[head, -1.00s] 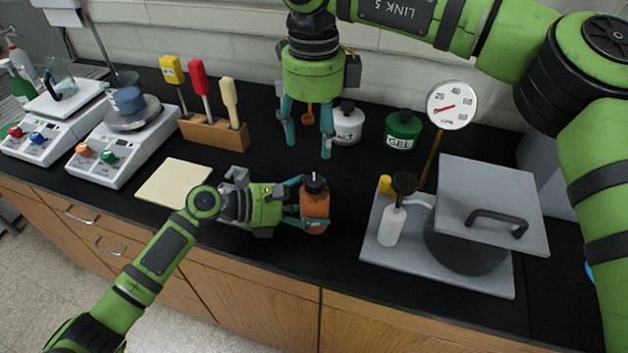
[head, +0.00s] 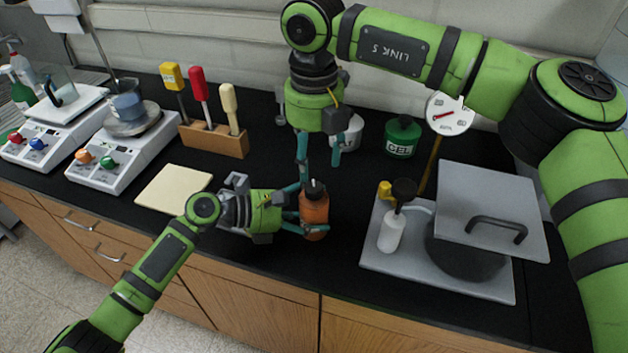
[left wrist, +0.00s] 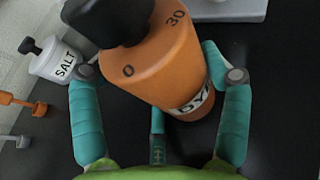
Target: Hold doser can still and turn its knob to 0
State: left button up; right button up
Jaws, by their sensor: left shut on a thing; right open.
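The doser can (head: 314,214) is orange with a black knob (head: 315,188) on top and stands upright near the counter's front edge. My left gripper (head: 303,211) is shut on its body from the left. The left wrist view shows the can (left wrist: 165,72) between the teal fingers, with a "0" and a "30" on its top and a partly hidden label. There the knob (left wrist: 118,22) is cut off by the frame edge, and I cannot tell its setting. My right gripper (head: 320,171) is open, pointing down, just above and behind the can, one fingertip close beside the knob.
A white salt can (head: 352,132) and a green gel can (head: 403,137) stand behind. A cream pad (head: 174,189), tool block (head: 215,140) and hotplates (head: 125,145) are left.

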aim_at(314, 186)
notch_tip(314, 186, down, 7)
jog(key=shift+r, duration=0.15)
grip_shut()
